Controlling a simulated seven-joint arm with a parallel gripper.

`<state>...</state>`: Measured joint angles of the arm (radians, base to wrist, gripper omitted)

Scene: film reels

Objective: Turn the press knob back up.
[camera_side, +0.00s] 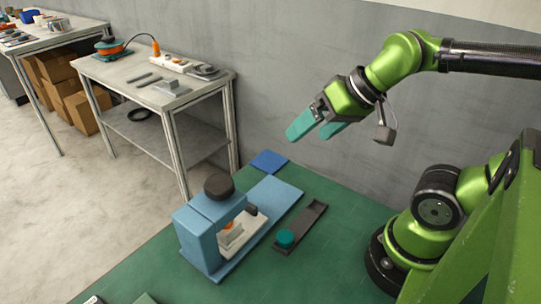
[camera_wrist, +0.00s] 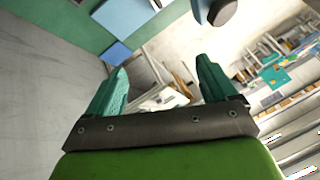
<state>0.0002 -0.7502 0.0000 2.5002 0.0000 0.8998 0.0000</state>
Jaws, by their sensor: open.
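The press (camera_side: 205,232) is a blue block-shaped frame on a light blue base plate, standing on the green table. Its dark round knob (camera_side: 219,186) sits on top. A white and orange part (camera_side: 230,235) lies inside the press opening. In the wrist view the dark knob (camera_wrist: 222,12) shows at the top edge, partly cut off. My gripper (camera_side: 314,130) is in the air above and to the right of the press, clear of the knob. Its teal fingers are apart with nothing between them, as the wrist view also shows (camera_wrist: 160,85).
A dark narrow tray (camera_side: 302,226) with a teal round piece (camera_side: 285,238) lies right of the press. A blue square (camera_side: 269,161) lies behind the base plate. The green table (camera_side: 330,262) is clear at the front right. A grey side bench (camera_side: 150,75) stands apart at the back left.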

